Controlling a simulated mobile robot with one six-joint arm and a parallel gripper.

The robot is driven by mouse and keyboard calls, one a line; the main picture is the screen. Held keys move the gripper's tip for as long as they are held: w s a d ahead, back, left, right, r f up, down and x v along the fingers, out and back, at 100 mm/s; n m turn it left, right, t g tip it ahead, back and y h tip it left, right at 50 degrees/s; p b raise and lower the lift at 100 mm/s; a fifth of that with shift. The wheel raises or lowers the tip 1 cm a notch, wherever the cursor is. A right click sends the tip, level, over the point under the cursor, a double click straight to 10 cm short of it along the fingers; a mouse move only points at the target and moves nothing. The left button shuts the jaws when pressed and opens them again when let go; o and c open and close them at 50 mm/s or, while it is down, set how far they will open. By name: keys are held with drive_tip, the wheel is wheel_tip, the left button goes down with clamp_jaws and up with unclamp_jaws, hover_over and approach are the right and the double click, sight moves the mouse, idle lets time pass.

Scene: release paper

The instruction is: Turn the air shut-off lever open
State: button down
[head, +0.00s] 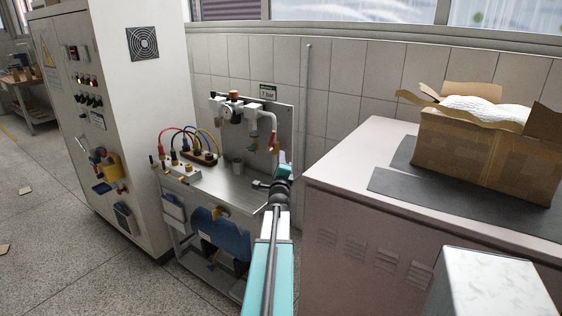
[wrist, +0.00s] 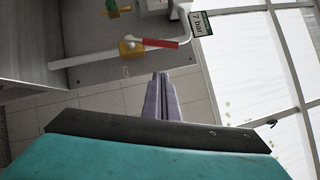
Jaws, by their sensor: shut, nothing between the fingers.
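The red shut-off lever (head: 271,138) sits on a yellow valve body (head: 276,149) on the white pipe (head: 273,123) of the wall panel. In the wrist view the red lever (wrist: 160,43) reaches right from the yellow body (wrist: 130,48), lying nearly along the pipe (wrist: 85,59). My gripper (head: 284,156) is near the valve in the head view, partly hidden by my arm. In the wrist view my gripper's fingers (wrist: 162,77) are together and empty, with their tips below the lever in the picture and visibly apart from it.
A "7 bar" sign (wrist: 198,23) is close to the pipe bend. A second fitting with a green part (wrist: 112,7) is nearby. A pinkish cabinet (head: 350,215) stands right of my arm.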

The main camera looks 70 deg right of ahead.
sight(272, 141)
drive_tip(key=shift+w+d+r+p, duration=0.35)
drive_tip(key=shift+w+d+p, duration=0.15)
drive_tip(key=shift+w+d, duration=0.45)
drive_tip(key=shift+w+d+r+p, duration=0.45)
drive_tip(key=shift+w+d, duration=0.2)
drive_tip(key=shift+d, duration=0.5)
drive_tip(key=shift+w+d+r+p, duration=0.3)
drive_tip(key=shift+w+d+p, duration=0.2)
drive_tip(key=shift+w+d, duration=0.45)
drive_tip(key=shift+s+d, duration=0.1)
drive_tip(key=shift+s, duration=0.15)
